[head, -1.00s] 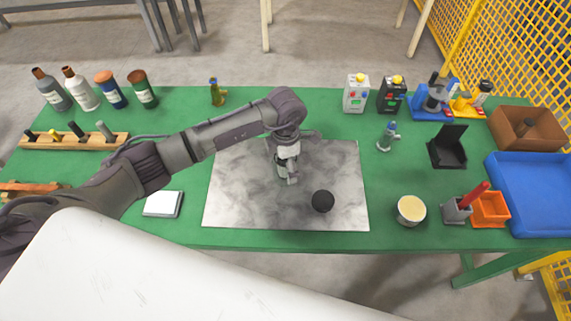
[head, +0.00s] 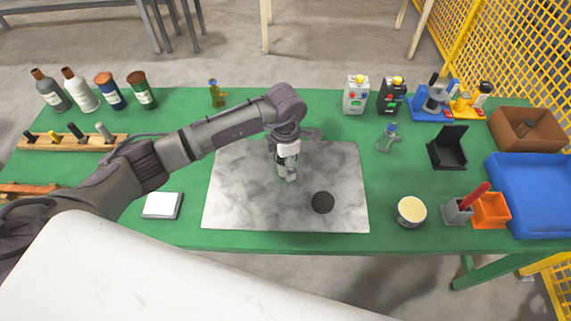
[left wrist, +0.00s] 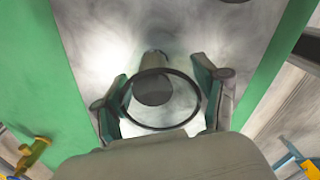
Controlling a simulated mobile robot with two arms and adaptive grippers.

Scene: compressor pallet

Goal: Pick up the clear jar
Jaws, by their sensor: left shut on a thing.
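The clear jar (left wrist: 172,113) shows in the left wrist view as a dark round rim with see-through walls. It is between the two fingers of my left gripper (left wrist: 163,95), which are shut on it from either side. A dark grey round shape shows through or just beyond the jar; I cannot tell which. In the head view my left gripper (head: 287,170) points down over the grey marbled mat (head: 235,195), and it mostly hides the jar. I cannot tell whether the jar touches the mat. My right gripper is not in view.
A round black thing (head: 323,202) lies on the mat, right of the gripper. A cream-topped tin (head: 411,210), a small bottle (head: 388,138) and a black stand (head: 448,152) are farther right. Several bottles stand at the back left. The mat's left part is clear.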

